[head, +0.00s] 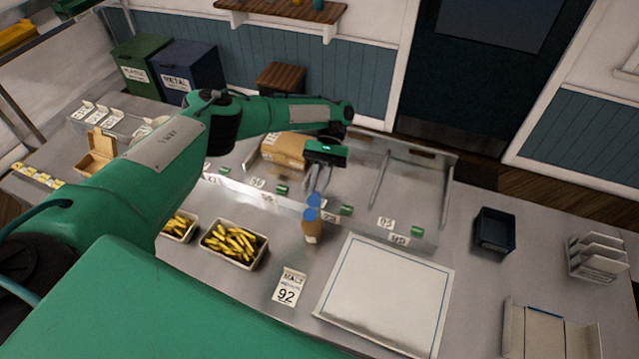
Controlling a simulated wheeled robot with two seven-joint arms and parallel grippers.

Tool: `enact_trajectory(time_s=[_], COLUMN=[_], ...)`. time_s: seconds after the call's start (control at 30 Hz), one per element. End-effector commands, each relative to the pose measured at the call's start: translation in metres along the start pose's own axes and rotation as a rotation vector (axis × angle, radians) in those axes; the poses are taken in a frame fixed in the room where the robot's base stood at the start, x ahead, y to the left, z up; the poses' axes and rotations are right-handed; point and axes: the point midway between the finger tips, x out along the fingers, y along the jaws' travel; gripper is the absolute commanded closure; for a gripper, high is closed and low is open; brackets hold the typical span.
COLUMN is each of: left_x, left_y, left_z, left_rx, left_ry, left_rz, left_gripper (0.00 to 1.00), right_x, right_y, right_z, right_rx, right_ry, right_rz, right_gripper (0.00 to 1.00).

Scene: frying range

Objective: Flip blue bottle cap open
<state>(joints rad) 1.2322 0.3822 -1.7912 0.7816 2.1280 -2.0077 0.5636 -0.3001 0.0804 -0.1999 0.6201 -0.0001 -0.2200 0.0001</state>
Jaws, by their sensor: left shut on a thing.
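A brownish bottle (312,236) stands upright on the metal counter, left of the white square board. It has a round blue cap (311,214) on top. A second blue piece (314,199) rises just behind and above the cap. It looks like the cap's lid, but it is too small to tell how far it is raised. My left gripper (320,183) reaches down from above and behind the bottle, shut on the blue piece. Its fingertips are small and partly hard to make out. My right gripper is not in view.
A cardboard box (284,150) lies behind my left gripper. Trays of yellow fries (233,244) stand left of the bottle. The white square board (385,295) lies flat at right, and a dark bin (495,231) stands further right.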

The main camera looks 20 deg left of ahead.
Motion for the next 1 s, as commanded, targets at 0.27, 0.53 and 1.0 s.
enact_trajectory(time_s=[0.27,0.53,1.0], left_x=[-0.0024,-0.0028,-0.0052], left_y=[0.0001,0.0004,0.0003], left_z=[0.0008,0.0015,0.0047], left_rx=[0.000,0.001,0.002], left_ry=[-0.005,-0.005,-0.004], left_rz=[0.002,0.002,0.002], left_gripper=[1.00,0.82,0.64], right_x=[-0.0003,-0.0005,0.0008], right_y=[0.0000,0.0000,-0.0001], right_z=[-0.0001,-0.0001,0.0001], right_rx=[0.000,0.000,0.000], right_ry=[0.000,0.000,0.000], right_rz=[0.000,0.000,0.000], right_gripper=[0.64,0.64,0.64])
